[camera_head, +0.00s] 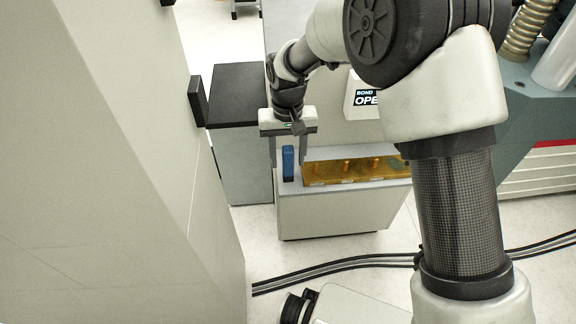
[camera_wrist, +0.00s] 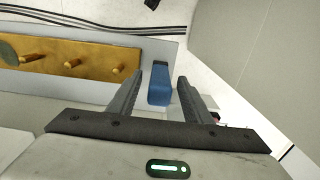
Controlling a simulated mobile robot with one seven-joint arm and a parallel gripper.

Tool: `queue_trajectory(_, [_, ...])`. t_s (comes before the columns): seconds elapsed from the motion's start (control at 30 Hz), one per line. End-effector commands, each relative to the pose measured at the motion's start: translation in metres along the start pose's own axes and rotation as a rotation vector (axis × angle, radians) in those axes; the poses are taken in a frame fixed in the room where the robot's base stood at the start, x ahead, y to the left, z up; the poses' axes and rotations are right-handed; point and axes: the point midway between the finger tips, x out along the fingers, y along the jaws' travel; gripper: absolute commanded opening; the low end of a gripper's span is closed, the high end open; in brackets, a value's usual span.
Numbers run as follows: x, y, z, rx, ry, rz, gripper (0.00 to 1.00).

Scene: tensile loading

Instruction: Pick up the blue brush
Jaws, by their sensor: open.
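The blue brush (camera_head: 288,163) stands upright at the left end of the white bench in the head view, just left of an amber tray. My gripper (camera_wrist: 152,86) is open, and a gap shows between the brush and the left finger. I cannot tell whether the right finger touches it. The brush's lower part is partly hidden.
The amber tray (camera_head: 350,171) with several pegs sits right of the brush; it also shows in the wrist view (camera_wrist: 85,60). A grey cabinet with a black top (camera_head: 238,95) stands left of the bench. Black cables (camera_head: 340,265) cross the floor.

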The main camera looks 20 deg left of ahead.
Motion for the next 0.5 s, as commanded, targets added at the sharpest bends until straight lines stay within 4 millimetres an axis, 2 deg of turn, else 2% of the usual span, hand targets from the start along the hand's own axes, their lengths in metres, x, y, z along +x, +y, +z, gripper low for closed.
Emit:
queue_trajectory(0.03, [0.0081,0.0003,-0.0001,0.000,0.000,0.000,0.45])
queue_trajectory(0.1, [0.0117,0.0004,-0.0002,0.000,0.000,0.001,0.45])
queue_trajectory(0.3, [0.0113,0.0004,-0.0004,0.001,0.001,0.000,0.44])
queue_trajectory(0.5, [0.0111,0.0004,-0.0004,0.001,0.001,0.000,0.10])
